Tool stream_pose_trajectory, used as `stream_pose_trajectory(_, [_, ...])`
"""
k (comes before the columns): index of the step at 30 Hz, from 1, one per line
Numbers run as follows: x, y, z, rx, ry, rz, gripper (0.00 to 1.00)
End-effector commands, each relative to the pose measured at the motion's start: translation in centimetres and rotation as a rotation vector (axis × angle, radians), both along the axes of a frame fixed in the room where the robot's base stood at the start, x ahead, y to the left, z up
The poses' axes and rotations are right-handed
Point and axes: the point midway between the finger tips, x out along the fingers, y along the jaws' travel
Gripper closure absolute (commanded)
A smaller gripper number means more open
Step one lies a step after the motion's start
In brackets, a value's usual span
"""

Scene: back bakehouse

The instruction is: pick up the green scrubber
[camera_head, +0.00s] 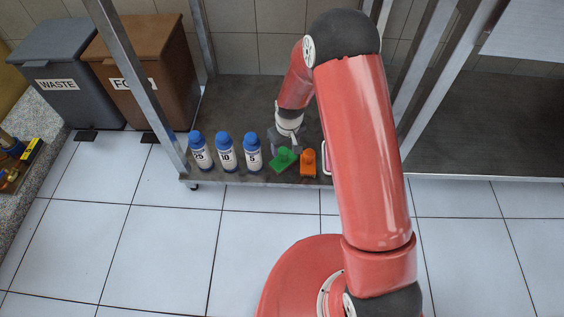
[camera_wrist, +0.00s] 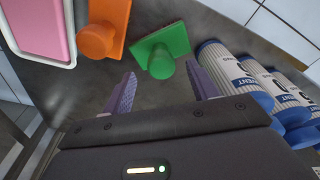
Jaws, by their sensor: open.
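The green scrubber (camera_head: 283,160) lies on the low dark shelf (camera_head: 232,100), between the bottles and an orange scrubber (camera_head: 308,162). In the wrist view the green scrubber (camera_wrist: 160,50) has a flat square plate and a round knob, with the knob toward my gripper. My gripper (camera_wrist: 163,90) is open and empty. Its two fingers point toward the green scrubber, which lies just beyond the fingertips, roughly centred between them. In the head view my gripper (camera_head: 284,143) is low over the shelf, right behind the green scrubber, and partly hidden by my wrist.
Several white bottles with blue caps (camera_head: 225,152) stand left of the green scrubber, close to one finger in the wrist view. The orange scrubber and a pink tray with a white rim (camera_head: 325,158) are on the other side. Metal posts (camera_head: 140,85) frame the shelf. Bins (camera_head: 68,75) stand left.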

Motion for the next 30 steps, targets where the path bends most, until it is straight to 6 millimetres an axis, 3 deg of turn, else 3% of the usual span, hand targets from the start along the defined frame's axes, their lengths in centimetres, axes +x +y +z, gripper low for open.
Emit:
stream_pose_trajectory(9, [0.4, 0.5, -4.6, 0.0, 0.001, -0.001, 0.41])
stream_pose_trajectory(20, [0.5, 0.6, -5.4, 0.001, -0.001, -0.001, 0.42])
stream_pose_trajectory(30, [0.5, 0.6, -5.3, 0.001, -0.001, -0.001, 0.87])
